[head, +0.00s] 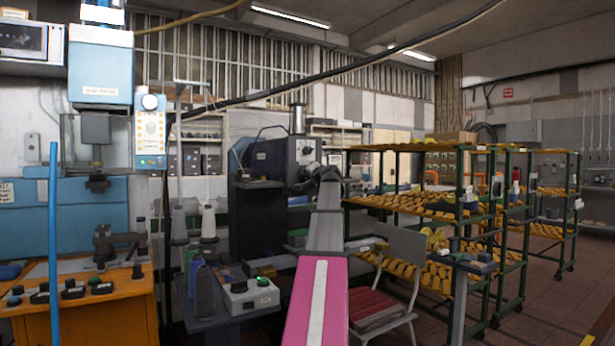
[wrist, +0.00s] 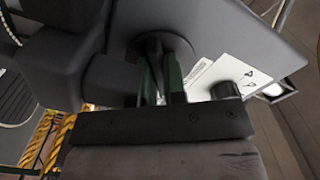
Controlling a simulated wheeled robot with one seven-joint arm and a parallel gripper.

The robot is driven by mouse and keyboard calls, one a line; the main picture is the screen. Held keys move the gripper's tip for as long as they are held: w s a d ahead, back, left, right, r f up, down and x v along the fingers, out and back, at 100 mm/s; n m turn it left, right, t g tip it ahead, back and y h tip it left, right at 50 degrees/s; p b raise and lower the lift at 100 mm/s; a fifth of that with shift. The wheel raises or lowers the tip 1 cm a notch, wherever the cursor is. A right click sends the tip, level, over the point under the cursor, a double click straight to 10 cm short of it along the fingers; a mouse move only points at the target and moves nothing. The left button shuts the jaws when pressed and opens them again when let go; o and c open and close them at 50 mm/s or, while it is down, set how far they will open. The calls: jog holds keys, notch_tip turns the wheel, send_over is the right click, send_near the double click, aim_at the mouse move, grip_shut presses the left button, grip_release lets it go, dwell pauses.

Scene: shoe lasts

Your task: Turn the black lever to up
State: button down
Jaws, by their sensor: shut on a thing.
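The black lever (wrist: 160,42) shows in the wrist view as a dark rounded piece against the grey machine plate. My gripper (wrist: 161,78) has its two green-faced fingers closed on it, and the fingers hide part of it. In the head view, my gripper (head: 328,172) is at the front of the dark grey machine (head: 290,152). The lever cannot be made out there behind my wrist, and its angle is hard to tell.
A white label (wrist: 226,82) is on the plate close to the right of my fingers. In the head view, a grey chair (head: 398,250) and shelves of yellow shoe lasts (head: 425,205) stand to the right. A small control box (head: 249,296) and thread cones (head: 205,290) stand to the left.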

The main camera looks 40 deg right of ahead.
jog(key=c, duration=1.2)
grip_release()
